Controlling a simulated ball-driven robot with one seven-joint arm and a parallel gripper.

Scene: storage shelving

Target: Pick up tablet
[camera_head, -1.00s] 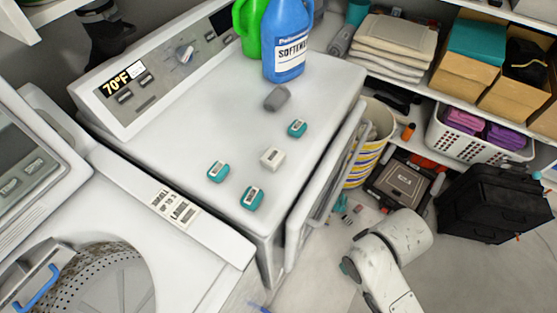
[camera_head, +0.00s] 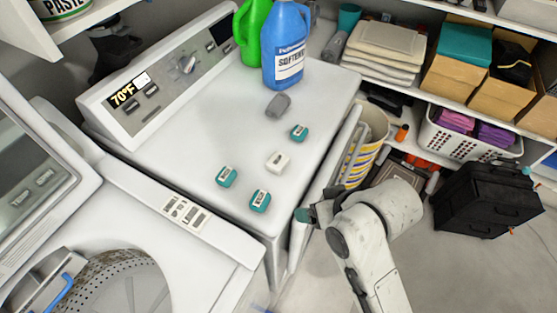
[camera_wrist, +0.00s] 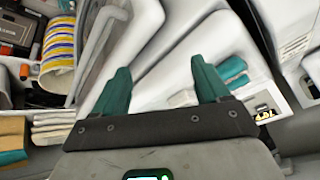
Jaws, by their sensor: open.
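Several small tablets lie on the white dryer top in the head view: a teal one at the left (camera_head: 226,176), a teal one at the front (camera_head: 260,200), a teal one at the back (camera_head: 299,132) and a white one (camera_head: 278,161) between them. A grey piece (camera_head: 278,105) lies behind them. My gripper (camera_head: 304,214) is beside the dryer's front right edge, apart from the tablets, largely hidden by my wrist. In the wrist view my gripper (camera_wrist: 160,66) has its teal fingers spread, with nothing held. Teal shapes (camera_wrist: 232,68) show beyond the right finger; I cannot tell which tablets they are.
A blue softener bottle (camera_head: 286,48) and a green bottle (camera_head: 250,32) stand at the dryer's back. The dryer's open door (camera_head: 325,185) juts out near my arm. A striped bin (camera_head: 368,140), a white basket (camera_head: 470,138) and a black case (camera_head: 487,197) are to the right.

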